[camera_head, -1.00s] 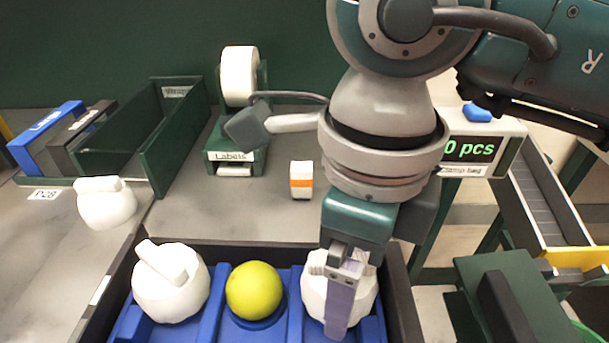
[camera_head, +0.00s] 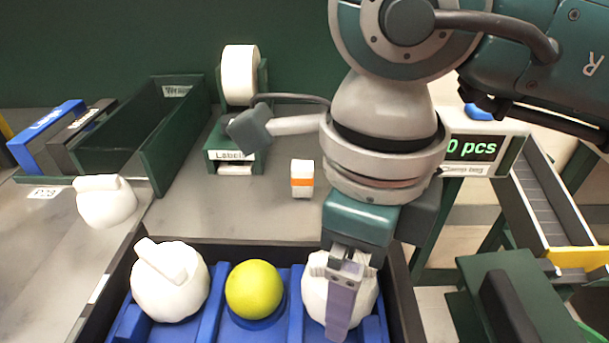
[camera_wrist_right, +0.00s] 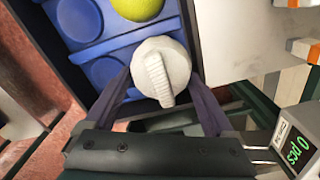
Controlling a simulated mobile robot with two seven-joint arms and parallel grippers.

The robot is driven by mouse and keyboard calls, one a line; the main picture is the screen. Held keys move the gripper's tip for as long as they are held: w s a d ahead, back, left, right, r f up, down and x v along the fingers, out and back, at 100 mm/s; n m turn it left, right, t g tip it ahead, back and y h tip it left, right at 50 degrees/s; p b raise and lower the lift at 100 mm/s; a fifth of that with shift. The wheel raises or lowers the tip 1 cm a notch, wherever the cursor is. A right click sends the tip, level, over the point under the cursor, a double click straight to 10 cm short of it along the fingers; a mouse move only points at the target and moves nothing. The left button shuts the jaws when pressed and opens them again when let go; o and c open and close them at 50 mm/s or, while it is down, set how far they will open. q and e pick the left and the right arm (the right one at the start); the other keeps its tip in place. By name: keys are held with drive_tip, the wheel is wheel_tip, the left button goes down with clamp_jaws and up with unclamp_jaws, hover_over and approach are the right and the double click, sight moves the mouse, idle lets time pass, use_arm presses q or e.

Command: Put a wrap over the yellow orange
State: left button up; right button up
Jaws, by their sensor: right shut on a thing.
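The yellow orange (camera_head: 254,290) sits bare in the middle cup of the blue tray (camera_head: 217,318). It also shows at the top of the right wrist view (camera_wrist_right: 138,8). A white wrap (camera_head: 314,294) with a ridge on top is in the right cup, and my right gripper (camera_head: 341,310) is shut on it. In the right wrist view the two fingers stand on either side of this wrap (camera_wrist_right: 160,70). Whether anything is under it is hidden. Another white wrap (camera_head: 170,285) stands in the left cup. A third white wrap (camera_head: 105,203) stands on the table at the left. My left gripper is not in view.
A dark crate wall (camera_head: 402,290) surrounds the blue tray. Behind it stand a small white and orange box (camera_head: 302,178), a label dispenser (camera_head: 238,80) and a green bin (camera_head: 160,150). A counter display (camera_head: 474,150) reads 0 pcs.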

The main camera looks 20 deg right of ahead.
drive_tip(key=shift+f, duration=0.3)
drive_tip(key=o, duration=1)
drive_tip(key=shift+r, duration=0.1)
drive_tip(key=shift+r+p, duration=2.95)
drive_tip(key=shift+r, duration=1.05)
